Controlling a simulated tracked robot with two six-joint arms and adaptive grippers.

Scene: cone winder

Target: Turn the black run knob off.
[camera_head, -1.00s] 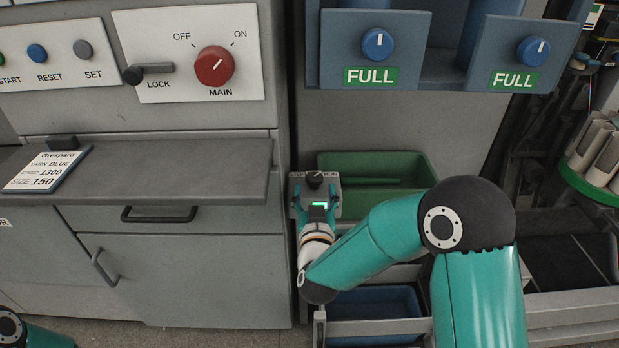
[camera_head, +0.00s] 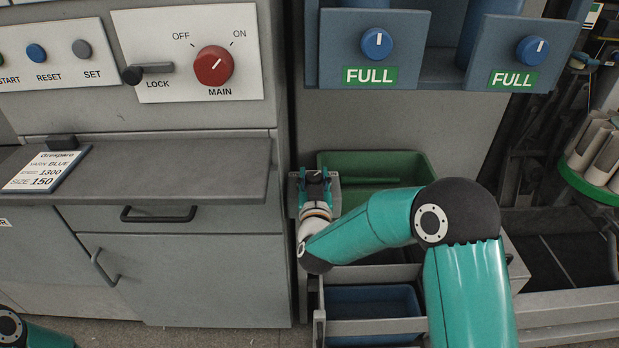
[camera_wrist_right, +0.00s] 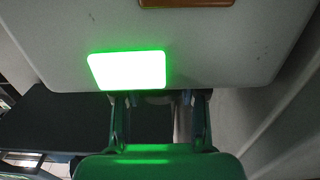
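The black run knob (camera_head: 316,174) is on top of a small grey control box (camera_head: 335,197) beside the green bin. My right gripper (camera_head: 315,178) is at the box, with one finger on each side of the knob. In the right wrist view my right gripper (camera_wrist_right: 159,108) has its fingers spread apart, and the knob cannot be made out there. A bright green lit panel (camera_wrist_right: 127,70) on the box face shows just above the fingers. I cannot tell whether the fingers touch the knob. My left gripper is out of view.
A grey cabinet with a shelf (camera_head: 160,172) stands close to the left of the right gripper. A green bin (camera_head: 410,170) is to its right, and a blue drawer bin (camera_head: 370,300) is below. Blue panels with blue knobs (camera_head: 377,44) are above.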

